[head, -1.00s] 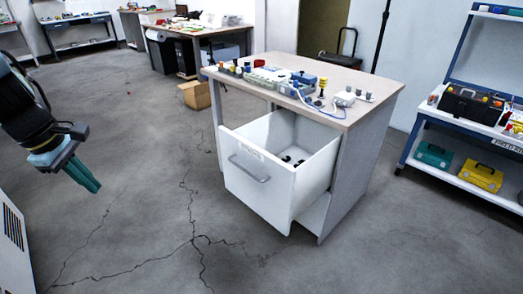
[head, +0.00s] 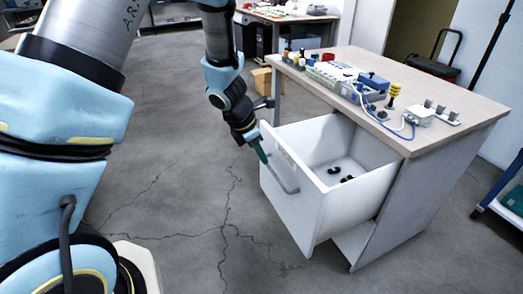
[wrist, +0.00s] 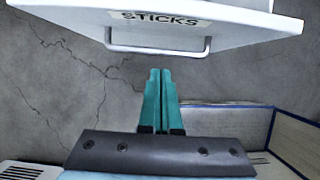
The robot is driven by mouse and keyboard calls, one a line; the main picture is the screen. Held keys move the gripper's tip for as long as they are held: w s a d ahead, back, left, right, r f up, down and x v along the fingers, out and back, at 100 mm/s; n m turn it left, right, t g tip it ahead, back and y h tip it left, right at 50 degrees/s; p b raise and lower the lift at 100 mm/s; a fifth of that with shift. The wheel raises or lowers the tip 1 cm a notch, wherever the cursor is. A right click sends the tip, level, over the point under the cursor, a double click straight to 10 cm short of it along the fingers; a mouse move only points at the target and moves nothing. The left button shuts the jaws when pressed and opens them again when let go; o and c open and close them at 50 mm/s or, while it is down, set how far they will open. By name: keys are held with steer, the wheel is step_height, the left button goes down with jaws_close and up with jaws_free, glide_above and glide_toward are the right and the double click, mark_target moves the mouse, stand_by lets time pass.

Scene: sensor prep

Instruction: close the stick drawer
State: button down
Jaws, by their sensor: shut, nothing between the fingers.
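The stick drawer (head: 297,206) is white and stands pulled out from the wood-topped cabinet (head: 405,215) in the head view. A few small black items lie on its floor. Its front carries a bar handle (head: 283,180). In the wrist view the drawer front (wrist: 235,17) shows a label reading STICKS above the handle (wrist: 158,50). My gripper (wrist: 160,72) has its teal fingers together and empty, pointing toward the handle with a small gap in the wrist view. In the head view the gripper (head: 260,150) is at the drawer front's left side; contact there I cannot tell.
The cabinet top (head: 440,98) holds sensors, a blue device (head: 372,84), a cable and a yellow-topped part (head: 393,92). A cardboard box (head: 262,80) sits on the floor behind. A blue shelf frame (head: 505,195) stands at the right. The floor before the drawer is clear.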

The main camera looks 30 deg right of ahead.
mark_target(275, 174)
steer(key=d+f, duration=0.2)
steer(key=d+f+p, duration=0.1)
steer(key=d+f, duration=0.1)
steer(key=shift+s+d+f, duration=0.1)
steer(key=shift+s+d, duration=0.1)
steer(key=shift+d, duration=0.05)
steer(key=shift+d+f, duration=0.15)
steer(key=shift+d, duration=0.5)
